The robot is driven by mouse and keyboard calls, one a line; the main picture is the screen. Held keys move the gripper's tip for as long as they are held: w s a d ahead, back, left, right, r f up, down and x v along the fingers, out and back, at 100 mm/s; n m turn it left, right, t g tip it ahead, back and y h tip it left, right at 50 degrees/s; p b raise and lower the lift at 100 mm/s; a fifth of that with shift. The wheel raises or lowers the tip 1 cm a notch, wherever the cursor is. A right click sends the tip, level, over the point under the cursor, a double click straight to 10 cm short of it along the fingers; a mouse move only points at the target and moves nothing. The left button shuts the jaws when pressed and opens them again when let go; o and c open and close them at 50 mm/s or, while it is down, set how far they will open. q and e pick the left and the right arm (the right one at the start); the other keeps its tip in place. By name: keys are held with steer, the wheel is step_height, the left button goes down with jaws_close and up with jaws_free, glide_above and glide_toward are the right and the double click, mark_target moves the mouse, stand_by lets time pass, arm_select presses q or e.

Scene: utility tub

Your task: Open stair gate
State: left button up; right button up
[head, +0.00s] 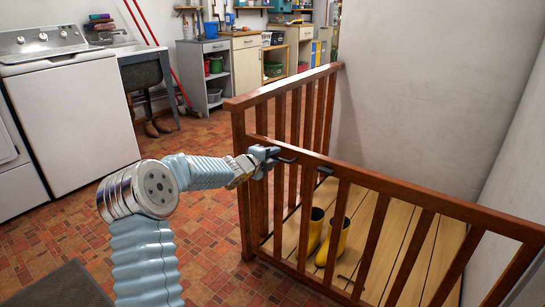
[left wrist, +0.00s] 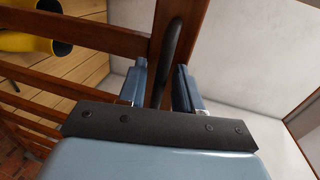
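The stair gate (head: 401,187) is a reddish-brown wooden barred panel that looks closed, meeting a second barred railing (head: 283,88) at a corner post (head: 242,185). My left gripper (head: 268,156) is at the gate's top rail near that post. In the left wrist view, its two fingers (left wrist: 160,88) stand apart on either side of a dark handle (left wrist: 172,55), with a visible gap, so it looks open around the handle. The handle's dark end also shows past the fingers in the head view (head: 287,160). My right gripper is out of view.
Yellow boots (head: 335,240) stand on the pale plank floor (head: 398,240) behind the gate. A dark fitting (head: 325,170) sits by the top rail, another (head: 345,279) lower down. White walls close off the right. A washing machine (head: 65,110) stands left; the tiled floor (head: 215,225) between is open.

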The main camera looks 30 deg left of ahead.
arm_select(q)
steer(key=shift+c, duration=0.5)
jaws_close()
steer(key=shift+s, duration=0.1)
